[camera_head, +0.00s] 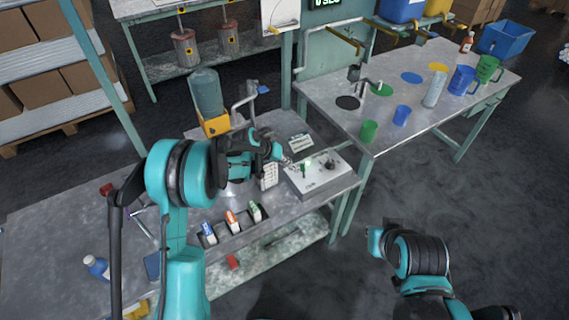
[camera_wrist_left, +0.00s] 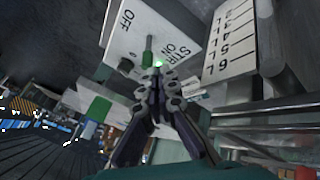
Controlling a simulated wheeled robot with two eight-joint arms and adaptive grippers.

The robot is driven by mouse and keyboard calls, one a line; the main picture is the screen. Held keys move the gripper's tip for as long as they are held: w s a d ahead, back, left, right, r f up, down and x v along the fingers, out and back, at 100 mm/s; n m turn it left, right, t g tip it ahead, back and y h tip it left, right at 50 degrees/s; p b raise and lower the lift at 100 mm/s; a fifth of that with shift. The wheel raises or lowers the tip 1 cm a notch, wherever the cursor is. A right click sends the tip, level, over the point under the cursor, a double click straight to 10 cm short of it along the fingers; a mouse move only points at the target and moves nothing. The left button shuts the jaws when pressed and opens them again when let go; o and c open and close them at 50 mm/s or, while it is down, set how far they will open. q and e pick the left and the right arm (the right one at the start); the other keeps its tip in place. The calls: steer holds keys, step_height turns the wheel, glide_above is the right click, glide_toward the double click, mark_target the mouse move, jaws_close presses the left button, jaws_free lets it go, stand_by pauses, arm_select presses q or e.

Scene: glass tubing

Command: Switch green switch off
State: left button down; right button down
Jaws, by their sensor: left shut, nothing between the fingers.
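A pale control box (camera_head: 328,180) stands on the left workbench. In the left wrist view the box (camera_wrist_left: 172,20) bears the words OFF and STIR ON. The green switch (camera_wrist_left: 148,52) is a small lever standing up from its face; I cannot tell which way it is set. It also shows in the head view (camera_head: 304,171). A green light (camera_wrist_left: 158,63) glows beside the lever. My left gripper (camera_head: 287,161) is shut and empty, its tips (camera_wrist_left: 159,72) close to the light and lever; contact is unclear. My right gripper is not distinguishable.
A black knob (camera_wrist_left: 126,66) sits on the same box. A white scale marked in litres (camera_wrist_left: 230,42) is close beside the gripper. A dark tray (camera_head: 222,238) with blue, red and green items lies in front. A second table (camera_head: 400,140) carries cups.

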mark_target(303, 171)
arm_select(q)
steer(key=b+x, duration=0.1)
steer(key=x, duration=0.5)
steer(key=shift+d+f+b, duration=0.1)
steer(key=shift+b, duration=0.25)
steer(key=shift+w, duration=0.1)
